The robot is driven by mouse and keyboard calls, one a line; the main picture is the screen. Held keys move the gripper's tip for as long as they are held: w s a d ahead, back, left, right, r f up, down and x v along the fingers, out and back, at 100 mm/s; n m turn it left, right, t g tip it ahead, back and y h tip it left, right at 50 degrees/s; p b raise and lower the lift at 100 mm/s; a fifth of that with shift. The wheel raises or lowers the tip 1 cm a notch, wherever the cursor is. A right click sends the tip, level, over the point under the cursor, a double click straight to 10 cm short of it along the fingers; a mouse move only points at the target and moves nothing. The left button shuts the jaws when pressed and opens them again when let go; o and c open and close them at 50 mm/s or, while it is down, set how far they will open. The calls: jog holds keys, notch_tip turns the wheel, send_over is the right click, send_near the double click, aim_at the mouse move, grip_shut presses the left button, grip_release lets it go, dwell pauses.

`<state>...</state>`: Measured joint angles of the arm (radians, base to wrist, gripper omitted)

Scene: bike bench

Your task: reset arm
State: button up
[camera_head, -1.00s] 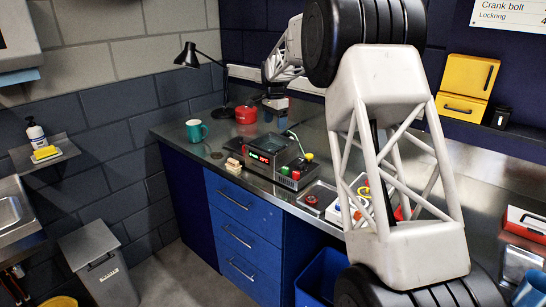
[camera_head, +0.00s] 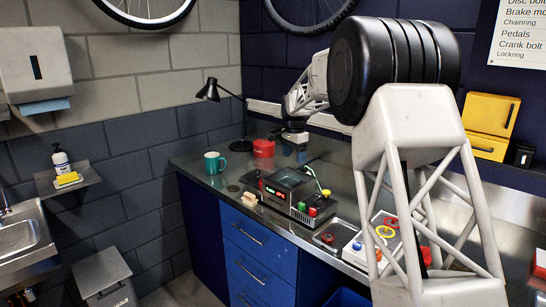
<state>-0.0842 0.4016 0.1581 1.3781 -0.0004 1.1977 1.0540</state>
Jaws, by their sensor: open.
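My gripper (camera_head: 295,148) is small and far off at the end of my pale arm, over the back of the metal bench (camera_head: 219,178). It points down and is open, with no object visible in it. It hangs to the right of a red tin (camera_head: 263,148) and behind a grey device with a lit display (camera_head: 290,188). My arm's large black joint and white truss cover the right-middle of the view and hide part of the bench.
A teal mug (camera_head: 214,163) and a black lamp (camera_head: 210,90) stand at the bench's left. A tray (camera_head: 338,238) and coloured rings (camera_head: 385,231) lie nearer the front. A yellow case (camera_head: 490,115) stands back right. Blue drawers (camera_head: 258,240) are below.

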jog(key=s+d+r+n, duration=0.2)
jog(key=s+r, duration=0.1)
jog(key=s, duration=0.8)
jog(key=s+d+r+n+t, duration=0.1)
jog(key=s+d+r+n, duration=0.15)
jog(key=s, duration=0.95)
jog(key=s+d+r+n, duration=0.1)
jog(key=s+r, duration=0.3)
jog(key=s, duration=0.7)
jog(key=s+d+f+n, duration=0.1)
jog(key=s+f, duration=0.3)
jog(key=s, duration=1.1)
jog(key=s+d+f+n+t, duration=0.1)
jog(key=s+f+n, duration=0.3)
jog(key=s, duration=1.2)
jog(key=shift+s+d+f+t, duration=0.3)
jog(key=shift+d+f, duration=0.15)
jog(key=shift+f, duration=0.35)
jog(key=shift+n, duration=0.25)
